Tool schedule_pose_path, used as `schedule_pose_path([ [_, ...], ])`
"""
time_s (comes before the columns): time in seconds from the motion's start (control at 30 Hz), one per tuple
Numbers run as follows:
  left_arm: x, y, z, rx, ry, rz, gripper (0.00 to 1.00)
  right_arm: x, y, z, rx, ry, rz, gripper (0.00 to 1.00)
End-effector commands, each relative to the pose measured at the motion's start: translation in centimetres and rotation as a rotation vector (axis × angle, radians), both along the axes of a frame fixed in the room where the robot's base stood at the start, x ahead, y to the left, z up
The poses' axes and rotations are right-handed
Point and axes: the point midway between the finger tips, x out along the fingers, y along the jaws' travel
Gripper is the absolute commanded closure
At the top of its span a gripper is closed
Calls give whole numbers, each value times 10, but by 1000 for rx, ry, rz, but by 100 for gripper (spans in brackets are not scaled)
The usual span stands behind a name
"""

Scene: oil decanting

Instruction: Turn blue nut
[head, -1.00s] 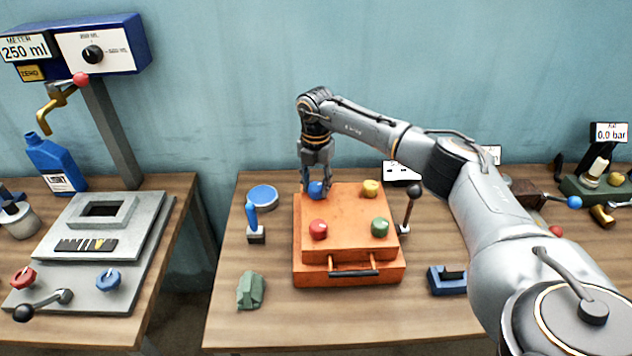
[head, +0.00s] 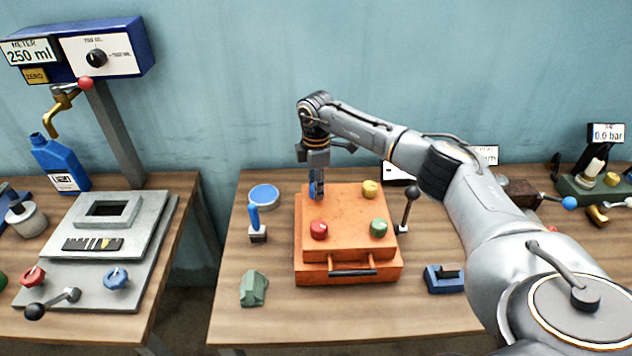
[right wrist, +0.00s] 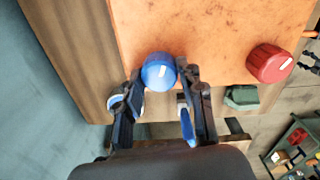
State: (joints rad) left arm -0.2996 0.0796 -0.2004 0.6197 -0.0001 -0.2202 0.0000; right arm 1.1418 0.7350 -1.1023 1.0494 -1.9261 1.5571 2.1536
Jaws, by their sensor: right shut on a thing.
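The blue nut (right wrist: 159,72) sits on the back left corner of the orange box (head: 345,215). My right gripper (head: 317,188) points down at that corner and covers much of the nut in the head view. In the right wrist view, the fingertips of my right gripper (right wrist: 161,82) are on both sides of the nut, shut on it. A red nut (head: 319,229), a green nut (head: 378,228) and a yellow nut (head: 370,188) are on the same box, apart from the gripper. My left gripper is not in view.
A round blue-topped dish (head: 264,195) and a blue-handled lever (head: 254,217) stand left of the box. A black-knobbed lever (head: 411,193) stands to its right. A green block (head: 254,289) lies front left and a blue block (head: 445,280) front right.

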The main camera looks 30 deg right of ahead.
Motion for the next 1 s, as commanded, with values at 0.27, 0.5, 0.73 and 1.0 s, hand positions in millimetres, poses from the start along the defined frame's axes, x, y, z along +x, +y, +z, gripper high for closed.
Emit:
schedule_pose_path([
  [0.27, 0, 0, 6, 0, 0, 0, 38, 1, -1, 2, -2, -2, -123, 93],
  [0.5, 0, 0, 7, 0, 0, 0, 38, 1, -2, 1, -3, -2, -160, 93],
  [0.73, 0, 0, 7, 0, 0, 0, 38, 1, -2, 1, -3, -2, -164, 93],
  [1.0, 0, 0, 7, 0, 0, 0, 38, 1, -2, 1, -2, -2, -162, 38],
])
